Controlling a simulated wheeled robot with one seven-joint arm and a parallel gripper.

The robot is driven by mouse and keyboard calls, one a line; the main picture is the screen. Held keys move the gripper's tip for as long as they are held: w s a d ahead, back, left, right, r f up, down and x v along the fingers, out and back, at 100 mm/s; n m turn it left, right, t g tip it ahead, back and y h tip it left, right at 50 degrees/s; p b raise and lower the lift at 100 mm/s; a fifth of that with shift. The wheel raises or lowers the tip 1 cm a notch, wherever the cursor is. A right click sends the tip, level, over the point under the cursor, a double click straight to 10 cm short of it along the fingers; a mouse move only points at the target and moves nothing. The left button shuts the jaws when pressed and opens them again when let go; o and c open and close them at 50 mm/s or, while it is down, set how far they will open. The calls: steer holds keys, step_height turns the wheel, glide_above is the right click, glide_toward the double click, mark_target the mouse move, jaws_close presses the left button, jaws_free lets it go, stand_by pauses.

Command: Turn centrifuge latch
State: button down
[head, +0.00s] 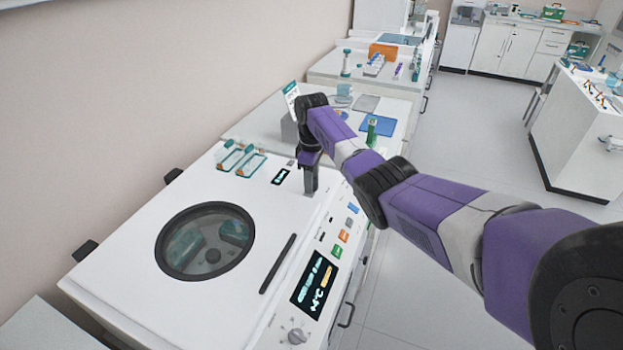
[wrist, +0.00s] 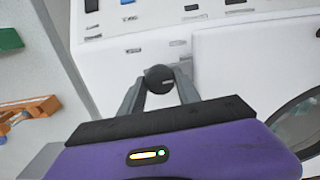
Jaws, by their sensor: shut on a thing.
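The centrifuge (head: 130,255) is a large white machine with a round dark-rimmed window (head: 205,240) in its lid and a control panel along its right side. My gripper (head: 311,187) points down at the far right part of its top, near the panel. In the wrist view my gripper (wrist: 161,87) has its two grey fingers on either side of a small round dark latch knob (wrist: 159,77) and is shut on it. In the head view the fingers hide the latch. How far the latch is turned cannot be told.
A dark bar (head: 278,263) lies along the lid. The panel has a lit display (head: 313,284) and a dial (head: 297,336). Two teal-ended racks (head: 241,160) sit at the machine's far side. A bench with a blue tray (head: 378,124) stands beyond; open floor (head: 440,150) is to the right.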

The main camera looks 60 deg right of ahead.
steer(key=shift+d+r+m, duration=0.1)
steer(key=shift+r+m, duration=0.05)
steer(key=shift+m, duration=0.35)
steer(key=c, duration=0.9)
jaws_free()
steer(key=shift+o, duration=0.2)
steer(key=shift+r+b, duration=0.65)
steer(key=shift+r, duration=3.2)
